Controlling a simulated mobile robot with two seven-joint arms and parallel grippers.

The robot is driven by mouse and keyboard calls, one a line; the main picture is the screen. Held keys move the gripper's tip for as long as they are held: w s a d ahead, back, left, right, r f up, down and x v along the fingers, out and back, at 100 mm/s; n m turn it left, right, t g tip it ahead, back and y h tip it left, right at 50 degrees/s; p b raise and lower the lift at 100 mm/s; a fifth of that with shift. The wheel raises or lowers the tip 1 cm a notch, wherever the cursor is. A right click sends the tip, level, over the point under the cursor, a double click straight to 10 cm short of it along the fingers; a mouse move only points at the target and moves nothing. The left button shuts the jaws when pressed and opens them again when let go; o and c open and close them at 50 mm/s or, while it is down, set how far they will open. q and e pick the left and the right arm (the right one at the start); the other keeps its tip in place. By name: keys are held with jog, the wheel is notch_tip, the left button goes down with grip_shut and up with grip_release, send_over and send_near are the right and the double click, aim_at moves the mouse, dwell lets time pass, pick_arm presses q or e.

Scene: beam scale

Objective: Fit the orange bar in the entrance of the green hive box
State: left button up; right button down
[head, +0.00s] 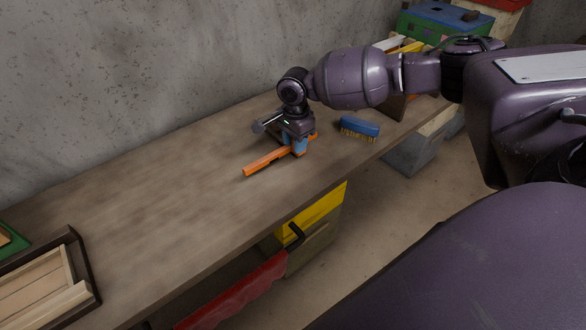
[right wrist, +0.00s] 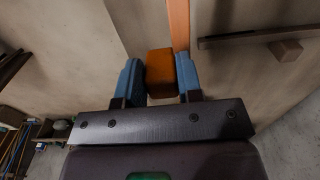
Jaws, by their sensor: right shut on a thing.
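The orange bar (head: 262,162) is long and thin, with a thicker block on it. It is at the middle of the wooden bench, and I cannot tell if it touches the top. My right gripper (head: 295,145) is shut on the bar, its blue fingers on both sides of the block; the right wrist view shows the block (right wrist: 160,70) between the fingers. A green box with a blue lid (head: 440,18) stands at the far right back; its entrance cannot be made out. A green-edged piece (head: 12,240) is cut off at the left edge. My left gripper is not in view.
A blue brush (head: 359,127) lies right of the gripper on the bench (head: 160,185). A dark-edged wooden tray (head: 92,270) is at the near left. A yellow box (head: 315,212) and a red piece (head: 240,290) are below the bench. The bench's left middle is clear.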

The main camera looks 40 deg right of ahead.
notch_tip(320, 180, down, 6)
jog(key=shift+f+b, duration=0.2)
jog(key=shift+b, duration=0.35)
jog(key=shift+f, duration=1.65)
jog(key=shift+f, duration=0.15)
jog(key=c, duration=1.2)
grip_release()
jog(key=o, duration=0.4)
